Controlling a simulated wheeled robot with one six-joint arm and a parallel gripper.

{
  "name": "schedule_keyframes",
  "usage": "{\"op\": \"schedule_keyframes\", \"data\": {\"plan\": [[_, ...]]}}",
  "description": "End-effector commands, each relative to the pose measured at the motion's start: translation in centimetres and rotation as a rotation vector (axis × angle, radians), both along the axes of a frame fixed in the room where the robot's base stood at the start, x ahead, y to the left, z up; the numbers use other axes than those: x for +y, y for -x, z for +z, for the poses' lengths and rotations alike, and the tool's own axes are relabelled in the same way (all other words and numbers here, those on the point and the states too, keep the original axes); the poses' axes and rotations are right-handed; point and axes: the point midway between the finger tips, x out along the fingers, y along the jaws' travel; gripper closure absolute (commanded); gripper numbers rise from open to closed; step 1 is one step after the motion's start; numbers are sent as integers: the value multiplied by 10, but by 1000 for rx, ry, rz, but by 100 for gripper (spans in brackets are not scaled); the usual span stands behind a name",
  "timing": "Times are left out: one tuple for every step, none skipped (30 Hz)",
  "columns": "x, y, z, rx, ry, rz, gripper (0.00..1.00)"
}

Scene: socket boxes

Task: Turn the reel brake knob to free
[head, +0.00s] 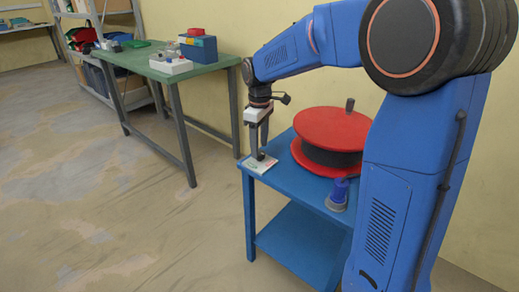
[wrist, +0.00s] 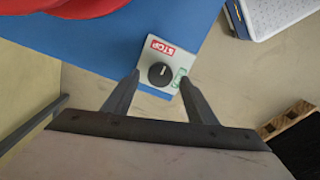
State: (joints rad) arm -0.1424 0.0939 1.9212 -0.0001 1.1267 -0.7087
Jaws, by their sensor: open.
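The reel brake knob (wrist: 160,75) is a round black dial with a white mark, on a pale plate (wrist: 147,51). The plate has a red STOP label (wrist: 163,47) on one side and a green label (wrist: 179,78) on the other. In the head view the plate (head: 262,170) lies at the near left corner of the blue table. My gripper (wrist: 160,78) is open, pointing down over the plate, with its fingertips either side of the knob's lower part in the wrist view. It also shows in the head view (head: 258,152). Whether the fingers touch the knob, I cannot tell.
A red cable reel (head: 333,128) with a black middle fills much of the blue table (head: 295,200). A small blue-and-grey object (head: 338,195) stands at its front edge. A green table (head: 140,60) with boxes stands at the back left. The floor at left is clear.

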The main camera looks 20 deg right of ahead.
Motion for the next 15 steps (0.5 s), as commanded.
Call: {"op": "schedule_keyframes", "data": {"plan": [[0, 0, -6, 1, 0, 0, 48], [0, 0, -9, 2, 1, 0, 48], [0, 0, -13, 1, 0, 0, 48], [0, 0, -15, 1, 0, 0, 48], [0, 0, -17, 0, 0, 0, 48], [0, 0, -18, 0, 0, 0, 48], [0, 0, -19, 0, 0, 0, 48], [0, 0, -20, 0, 0, 0, 48], [0, 0, -21, 0, 0, 0, 48], [0, 0, -21, 0, 0, 0, 48], [0, 0, -22, 0, 0, 0, 48], [0, 0, -22, 0, 0, 0, 48], [0, 0, -22, 0, 0, 0, 48], [0, 0, -22, 0, 0, 0, 48], [0, 0, -22, 0, 0, 0, 48]]}}
